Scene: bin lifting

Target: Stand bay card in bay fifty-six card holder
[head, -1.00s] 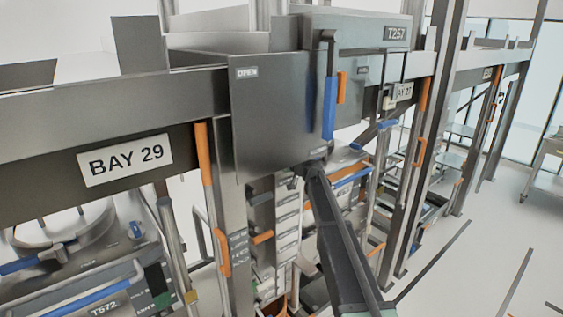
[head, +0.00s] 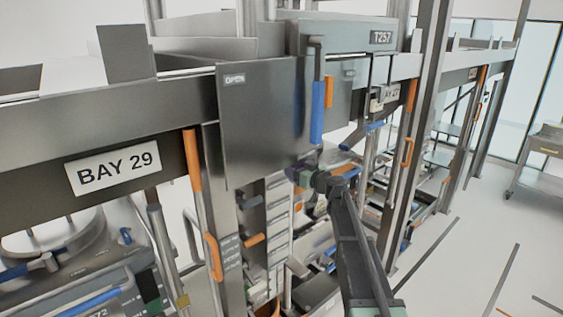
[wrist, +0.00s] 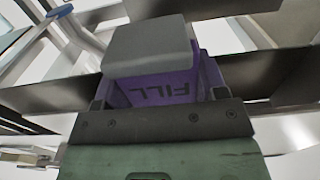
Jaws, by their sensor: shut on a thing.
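A purple piece marked FILL (wrist: 155,90), upside down in the wrist view, sits in my gripper (wrist: 155,72), which is shut on it. It looks like the bay card. A grey block at its top covers part of it. In the head view my gripper (head: 303,176) is at the lower right edge of the grey OPEN panel, with a little purple showing. I cannot make out a bay fifty-six card holder; the readable bay signs are BAY 29 (head: 113,172) and a partly hidden sign like BAY 27 (head: 384,98).
The grey OPEN panel (head: 262,125) and a blue-handled lever (head: 318,112) stand close above my gripper. Rack posts with orange handles (head: 192,160) stand left of it. A trolley (head: 540,155) is far right. Open floor lies at lower right.

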